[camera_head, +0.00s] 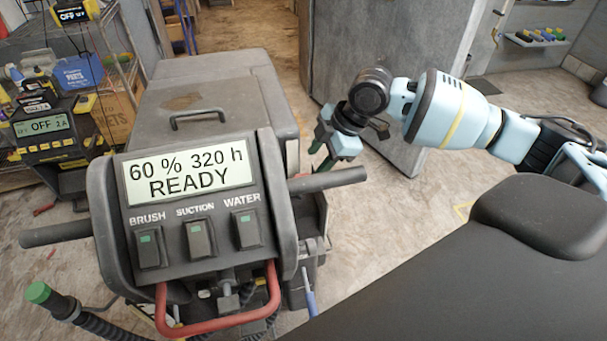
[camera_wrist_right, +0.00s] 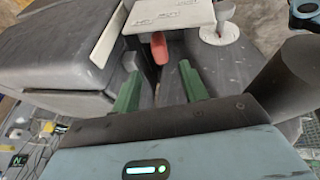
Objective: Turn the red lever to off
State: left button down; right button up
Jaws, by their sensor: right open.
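A small red piece (camera_wrist_right: 159,48), which looks like the red lever, is in the right wrist view, just beyond and between my green fingertips. It points toward me below a pale lettered plate (camera_wrist_right: 165,14) on the grey machine. My right gripper (camera_head: 322,158) hangs beside the machine's right side, fingers pointing down. In the right wrist view the gripper (camera_wrist_right: 161,86) is open and empty, fingers apart, with no visible contact with the red piece. My left gripper is out of view.
The machine's console (camera_head: 193,205) reads "60 % 320 h READY". Its right handlebar (camera_head: 328,180) sticks out near my gripper. A red U-shaped bar (camera_head: 215,322) is below the console. A grey door (camera_head: 390,65) stands behind my arm.

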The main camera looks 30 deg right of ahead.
jog(key=x, duration=0.7)
jog(key=shift+a+f, duration=0.15)
jog(key=shift+f, duration=0.05)
jog(key=shift+c, duration=0.2)
grip_shut()
